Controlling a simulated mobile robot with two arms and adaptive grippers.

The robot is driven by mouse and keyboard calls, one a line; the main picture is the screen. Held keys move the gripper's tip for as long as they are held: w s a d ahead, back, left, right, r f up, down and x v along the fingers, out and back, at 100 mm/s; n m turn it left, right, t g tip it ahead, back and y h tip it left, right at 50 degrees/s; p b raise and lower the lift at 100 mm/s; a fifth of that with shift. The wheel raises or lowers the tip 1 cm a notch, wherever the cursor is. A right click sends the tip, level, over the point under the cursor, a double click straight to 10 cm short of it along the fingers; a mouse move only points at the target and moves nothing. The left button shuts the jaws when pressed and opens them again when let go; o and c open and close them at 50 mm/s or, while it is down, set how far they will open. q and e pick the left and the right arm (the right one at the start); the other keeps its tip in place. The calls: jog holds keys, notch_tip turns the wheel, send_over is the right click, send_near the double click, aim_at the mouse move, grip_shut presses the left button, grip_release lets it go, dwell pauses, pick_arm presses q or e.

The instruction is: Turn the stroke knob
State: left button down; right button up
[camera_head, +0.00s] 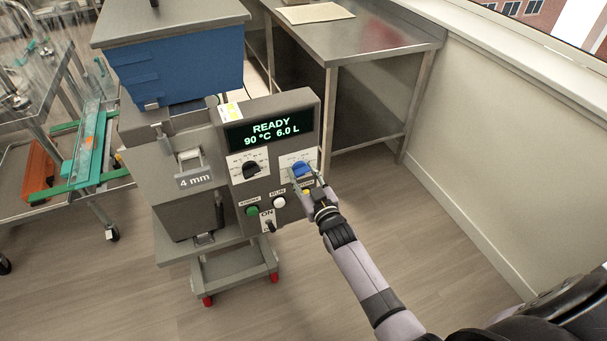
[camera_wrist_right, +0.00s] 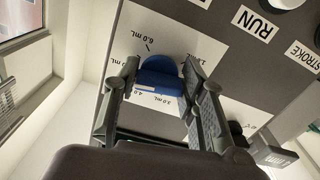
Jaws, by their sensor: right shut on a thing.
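The blue stroke knob (camera_head: 300,169) sits on a white dial plate at the right of the machine's control panel, below the display. In the right wrist view the knob (camera_wrist_right: 160,78) shows between two fingers, with mL marks such as 6.0 mL on the plate around it. My right gripper (camera_head: 305,182) reaches the knob from the lower right and is shut on it; its fingers (camera_wrist_right: 160,95) stand on either side. The gripper covers part of the dial in the head view. My left gripper is not in view.
The display (camera_head: 270,130) reads READY, 90 °C and 6.0 L. A black knob (camera_head: 251,170), a green button (camera_head: 252,211), a white button (camera_head: 279,202) and an ON switch (camera_head: 269,225) are close by. A steel table (camera_head: 350,45) stands behind; open floor lies right.

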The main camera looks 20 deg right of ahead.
jog(key=shift+f, duration=0.1)
jog(key=o, duration=1.2)
jog(key=shift+c, duration=0.2)
jog(key=s, duration=1.2)
